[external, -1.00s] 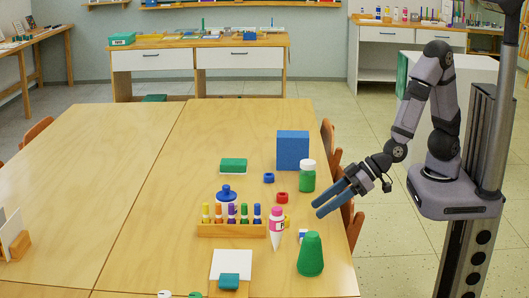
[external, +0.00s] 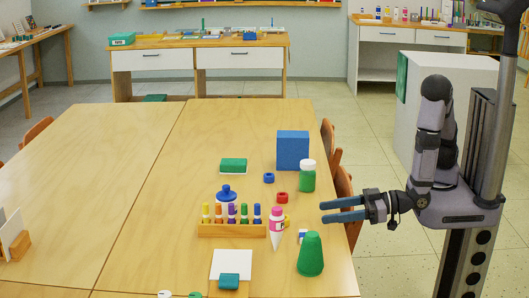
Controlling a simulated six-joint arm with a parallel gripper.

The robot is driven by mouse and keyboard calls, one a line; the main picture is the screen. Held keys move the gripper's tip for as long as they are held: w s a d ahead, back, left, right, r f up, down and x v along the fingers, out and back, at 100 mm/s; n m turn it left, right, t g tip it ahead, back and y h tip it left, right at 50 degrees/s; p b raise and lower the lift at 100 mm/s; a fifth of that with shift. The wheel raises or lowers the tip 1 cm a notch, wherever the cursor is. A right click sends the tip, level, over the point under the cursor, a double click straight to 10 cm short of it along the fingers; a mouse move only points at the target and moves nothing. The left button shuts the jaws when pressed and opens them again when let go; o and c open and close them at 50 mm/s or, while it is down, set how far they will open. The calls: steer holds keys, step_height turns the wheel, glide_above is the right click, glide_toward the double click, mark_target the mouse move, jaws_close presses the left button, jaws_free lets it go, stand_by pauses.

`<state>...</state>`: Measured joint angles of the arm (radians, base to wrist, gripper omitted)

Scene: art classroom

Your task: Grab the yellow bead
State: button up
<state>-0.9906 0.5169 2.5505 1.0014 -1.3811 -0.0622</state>
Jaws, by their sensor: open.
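A small yellow thing, likely the yellow bead (external: 287,222), shows on the table just right of the pink-and-white bottle (external: 276,226). It is tiny in the view and seems partly hidden by that bottle. My gripper (external: 323,211) is open and empty, its two blue fingers apart and pointing left. It is near the table's right edge, to the right of the yellow thing and apart from it.
A red bead (external: 282,197) and a blue bead (external: 269,178) lie nearby. A green-filled jar (external: 307,177), blue block (external: 292,150), green cone (external: 311,254) and marker rack (external: 232,230) stand around. The table's left half (external: 90,190) is mostly clear.

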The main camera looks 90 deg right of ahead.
mark_target(290, 224)
steer(key=shift+w+f+b, duration=0.4)
steer(key=shift+w+b, duration=0.25)
steer(key=shift+b, duration=0.2)
steer(key=w, duration=0.4)
steer(key=shift+w, duration=0.4)
steer(key=shift+w+f, duration=0.1)
steer(key=shift+w, duration=0.05)
steer(key=shift+w+a+f, duration=0.1)
steer(key=shift+w+f, duration=0.1)
steer(key=shift+w, duration=1.1)
steer(key=shift+w+a+f, duration=0.1)
steer(key=shift+w+f, duration=0.1)
steer(key=shift+w, duration=1.1)
steer(key=c, duration=1.1)
